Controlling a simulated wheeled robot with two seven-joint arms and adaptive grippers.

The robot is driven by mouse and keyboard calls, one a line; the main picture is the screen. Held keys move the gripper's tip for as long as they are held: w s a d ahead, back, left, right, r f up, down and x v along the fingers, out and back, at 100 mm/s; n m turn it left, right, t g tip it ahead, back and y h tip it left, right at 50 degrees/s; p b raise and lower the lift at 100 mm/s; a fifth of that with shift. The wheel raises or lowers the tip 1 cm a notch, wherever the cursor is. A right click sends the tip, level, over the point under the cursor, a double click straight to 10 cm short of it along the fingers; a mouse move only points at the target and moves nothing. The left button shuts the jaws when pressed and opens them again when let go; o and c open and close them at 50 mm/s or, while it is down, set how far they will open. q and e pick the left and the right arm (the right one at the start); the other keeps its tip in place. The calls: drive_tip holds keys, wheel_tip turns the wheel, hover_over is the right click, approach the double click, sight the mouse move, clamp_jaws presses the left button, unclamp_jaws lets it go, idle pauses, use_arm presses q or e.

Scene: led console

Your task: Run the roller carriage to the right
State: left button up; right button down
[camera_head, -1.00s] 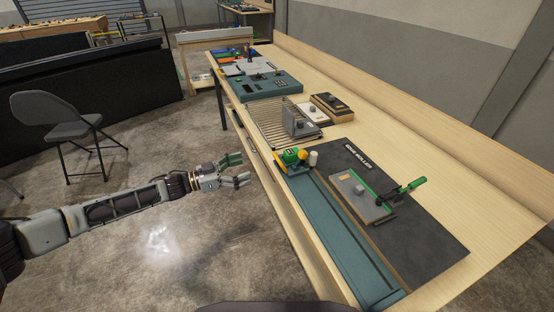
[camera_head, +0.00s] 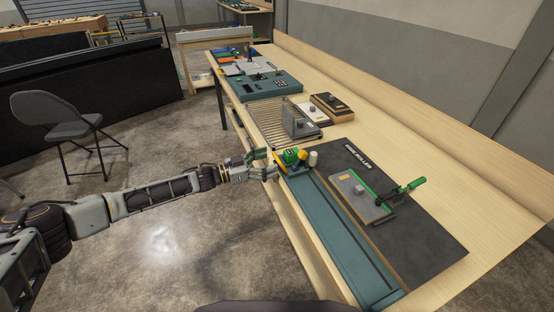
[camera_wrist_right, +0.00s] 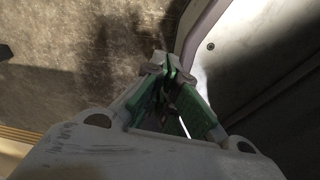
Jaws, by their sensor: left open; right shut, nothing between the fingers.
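The roller carriage (camera_head: 292,158), green with yellow parts, sits at the far end of a long teal track (camera_head: 340,238) on the bench. A cream cylinder (camera_head: 313,158) stands just right of it. In the head view my left gripper (camera_head: 272,164) is open, its fingers close to the left side of the carriage; whether they touch it I cannot tell. My right gripper (camera_wrist_right: 172,68) shows only in the right wrist view, fingers together and empty, over the floor.
A dark board marked with roller lettering (camera_head: 425,240) lies right of the track and bears a grey plate with a green-handled clamp (camera_head: 405,190). Grey and teal panels (camera_head: 268,86) stand further back. The bench's right side is clear. A folding chair (camera_head: 60,110) stands at left.

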sight(277, 157)
use_arm(q)
drive_tip(key=shift+x, duration=1.85)
